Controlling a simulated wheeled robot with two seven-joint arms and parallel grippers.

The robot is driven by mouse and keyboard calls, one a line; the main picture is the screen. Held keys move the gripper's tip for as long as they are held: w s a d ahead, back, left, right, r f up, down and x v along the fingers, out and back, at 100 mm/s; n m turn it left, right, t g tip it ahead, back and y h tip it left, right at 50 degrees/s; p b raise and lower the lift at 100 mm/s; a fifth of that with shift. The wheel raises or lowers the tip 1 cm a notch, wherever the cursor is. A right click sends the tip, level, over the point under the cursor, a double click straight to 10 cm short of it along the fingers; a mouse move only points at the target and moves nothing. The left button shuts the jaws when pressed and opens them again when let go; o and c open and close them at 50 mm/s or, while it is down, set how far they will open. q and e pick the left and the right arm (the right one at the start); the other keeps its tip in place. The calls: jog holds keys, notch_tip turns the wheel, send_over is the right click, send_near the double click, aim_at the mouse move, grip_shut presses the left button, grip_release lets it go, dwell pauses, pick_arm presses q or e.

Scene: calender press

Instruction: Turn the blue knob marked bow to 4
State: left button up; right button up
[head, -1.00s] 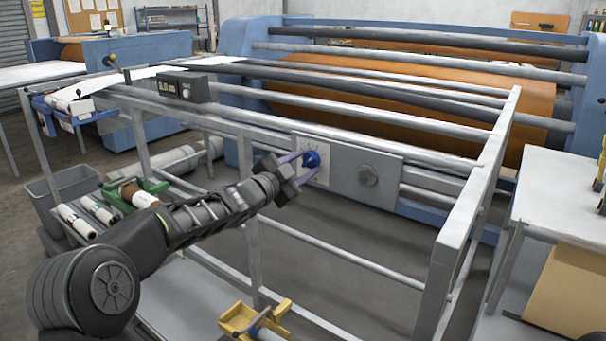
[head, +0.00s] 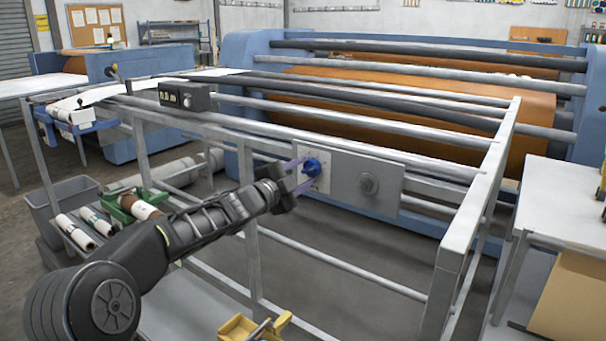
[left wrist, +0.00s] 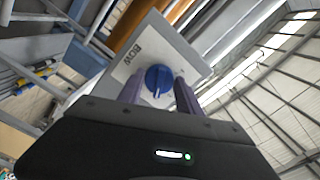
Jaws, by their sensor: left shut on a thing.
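The blue knob (head: 311,167) sits on a pale square plate on the grey panel of the press frame. In the left wrist view the blue knob (left wrist: 159,80) has a ridge across its face, and the plate (left wrist: 135,62) reads BOW. The number the knob points to is too small to read. My left gripper (head: 303,174) reaches the knob from the left in the head view. Its purple fingers (left wrist: 160,94) lie on either side of the knob and are shut on it. My right gripper is not in view.
A small black display box (head: 188,97) sits on the upper rail. A table (head: 560,215) stands at right.

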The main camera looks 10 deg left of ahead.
pick_arm(q)
jog(key=o, duration=1.3)
jog(key=shift+o, duration=0.2)
jog(key=shift+s+a, duration=0.2)
jog(key=shift+s, duration=0.25)
jog(key=b+v, duration=0.1)
jog(key=v, duration=0.6)
jog(key=shift+w, duration=0.1)
